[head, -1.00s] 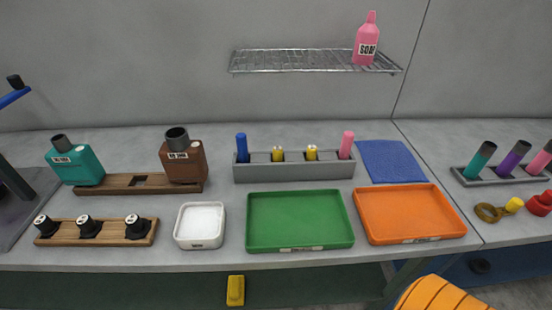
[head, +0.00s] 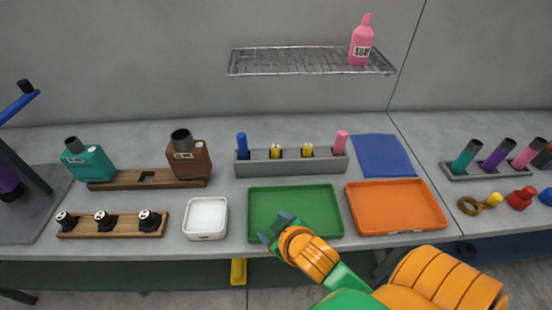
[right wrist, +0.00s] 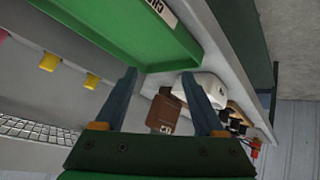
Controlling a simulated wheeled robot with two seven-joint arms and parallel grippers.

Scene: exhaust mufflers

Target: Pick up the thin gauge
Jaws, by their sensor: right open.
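A grey rack (head: 290,165) stands at the back of the bench, holding a blue handle (head: 242,146), two short yellow pieces (head: 275,152) (head: 307,151) and a pink handle (head: 341,143) upright. I cannot tell which of these is the thin gauge. My right gripper (head: 275,228) is open and empty over the front left part of the green tray, in front of the rack. In the right wrist view its two fingers (right wrist: 160,73) are spread apart with nothing between them. The yellow pieces also show at the left there (right wrist: 49,62). My left gripper is out of view.
The green tray (head: 320,192) and orange tray (head: 397,207) are empty. A white tray (head: 205,232), a brown bottle (head: 190,158), a teal bottle (head: 88,163) and a wooden rack (head: 112,226) stand left. A wire shelf (head: 300,62) hangs above. A blue cloth (head: 382,155) lies right.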

